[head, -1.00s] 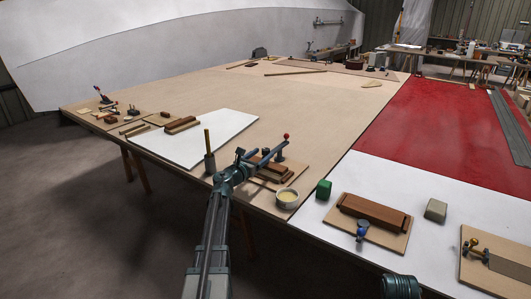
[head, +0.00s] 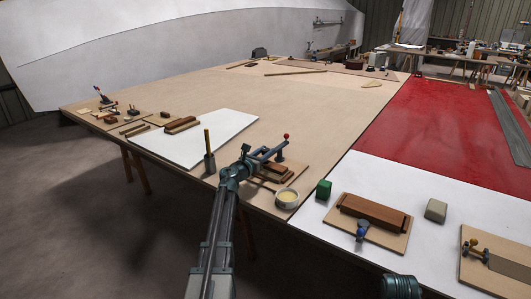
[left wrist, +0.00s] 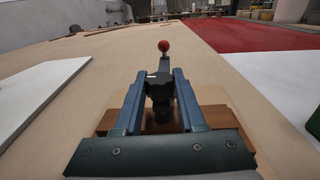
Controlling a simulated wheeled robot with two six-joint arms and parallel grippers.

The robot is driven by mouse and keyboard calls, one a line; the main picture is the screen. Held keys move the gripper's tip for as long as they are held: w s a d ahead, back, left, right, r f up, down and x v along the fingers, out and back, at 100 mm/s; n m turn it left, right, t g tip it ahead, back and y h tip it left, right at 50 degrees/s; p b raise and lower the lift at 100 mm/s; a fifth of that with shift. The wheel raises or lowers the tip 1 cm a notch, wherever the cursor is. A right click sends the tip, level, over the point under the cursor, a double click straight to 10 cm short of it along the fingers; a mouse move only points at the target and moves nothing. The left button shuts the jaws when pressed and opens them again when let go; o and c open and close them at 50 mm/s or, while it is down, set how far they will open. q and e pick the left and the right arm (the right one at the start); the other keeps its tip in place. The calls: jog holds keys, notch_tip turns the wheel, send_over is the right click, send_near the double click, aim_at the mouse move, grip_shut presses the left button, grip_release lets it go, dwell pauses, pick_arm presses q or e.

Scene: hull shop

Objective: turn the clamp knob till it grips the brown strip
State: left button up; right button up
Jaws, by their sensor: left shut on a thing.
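The clamp stands on a small tan board (head: 296,168) near the table's front edge. A red ball (head: 286,136) tops its lever; it also shows in the left wrist view (left wrist: 164,46). My left gripper (head: 270,153) is over the clamp, its two fingers on either side of a dark knob (left wrist: 160,92) and shut on it. The brown strip (head: 276,170) lies under the gripper; part of it shows left of the fingers in the wrist view (left wrist: 112,122). The fingers hide where clamp and strip meet, so I cannot tell whether they touch.
A cup with pale contents (head: 287,199) stands close to the right of my left arm. A green block (head: 323,189) is beyond it. A grey holder with a yellow handle (head: 209,163) stands to the left. Another board with a brown block (head: 372,212) lies to the right.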

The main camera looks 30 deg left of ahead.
pick_arm(q)
jog(key=shift+a+m+h, duration=0.15)
jog(key=shift+m+h, duration=0.25)
jog(key=shift+h, duration=0.2)
grip_shut()
jog(key=shift+m+h, duration=0.4)
jog(key=shift+h, duration=0.3)
jog(key=o, duration=1.1)
grip_release()
jog(key=shift+c, duration=0.2)
jog(key=s, duration=0.4)
jog(key=s+a, duration=0.1)
jog(key=s, duration=0.4)
jog(key=s+a, duration=0.1)
jog(key=s, duration=0.3)
jog(key=shift+s, duration=0.35)
